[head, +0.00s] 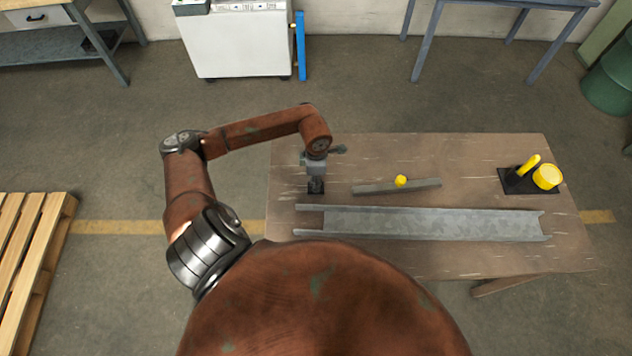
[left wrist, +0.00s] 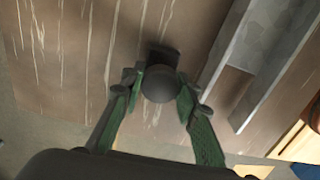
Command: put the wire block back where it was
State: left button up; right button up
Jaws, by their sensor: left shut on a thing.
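My left gripper (head: 316,177) points down over the left end of the wooden table and is shut on a small dark piece (head: 316,188), which I take to be the wire block. In the left wrist view the left gripper (left wrist: 158,92) has its green fingers on both sides of the piece's round dark knob (left wrist: 159,84). A dark square part shows behind the knob. I cannot tell whether the piece touches the table. My right gripper is not in view.
On the table (head: 450,155) lie a grey bar (head: 420,184) with a yellow ball (head: 401,181) and a long metal channel (head: 430,223). A black plate (head: 514,184) with a yellow cylinder (head: 547,177) and yellow handle (head: 529,165) sits right. The table's back middle is clear.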

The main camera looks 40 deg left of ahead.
pick_arm(q)
jog(key=shift+f, duration=0.85)
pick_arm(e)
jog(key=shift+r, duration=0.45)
pick_arm(q)
jog(key=shift+f, duration=0.1)
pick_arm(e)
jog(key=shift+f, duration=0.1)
pick_arm(q)
jog(key=o, duration=0.6)
jog(key=shift+f, duration=0.15)
jog(key=o, duration=0.5)
